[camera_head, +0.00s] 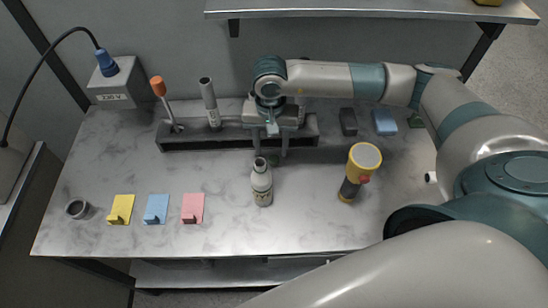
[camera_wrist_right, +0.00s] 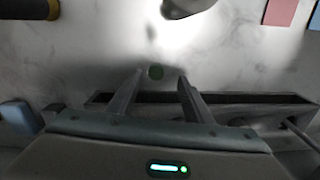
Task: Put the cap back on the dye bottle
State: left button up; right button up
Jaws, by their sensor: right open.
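The dye bottle (camera_head: 262,187) is a pale bottle with a label, upright on the marble-patterned table near its middle. Its top looks uncapped. In the wrist view part of it shows at the top edge (camera_wrist_right: 188,6). My left gripper is out of view.
A grey rack (camera_head: 185,142) with an orange-topped tool and a grey marker stands behind the gripper. A yellow flashlight (camera_head: 361,165) stands right of the bottle.

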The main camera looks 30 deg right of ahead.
aim_at(274, 159)
jog(key=shift+d+f+p, duration=0.2)
jog(key=shift+f+p, duration=0.3)
jog(key=shift+p, duration=0.25)
jog(key=f, duration=0.1)
jog(key=f+p, duration=0.2)
jog(key=shift+d+f, duration=0.25)
jog(key=shift+f, duration=0.35)
jog(key=c, duration=1.1)
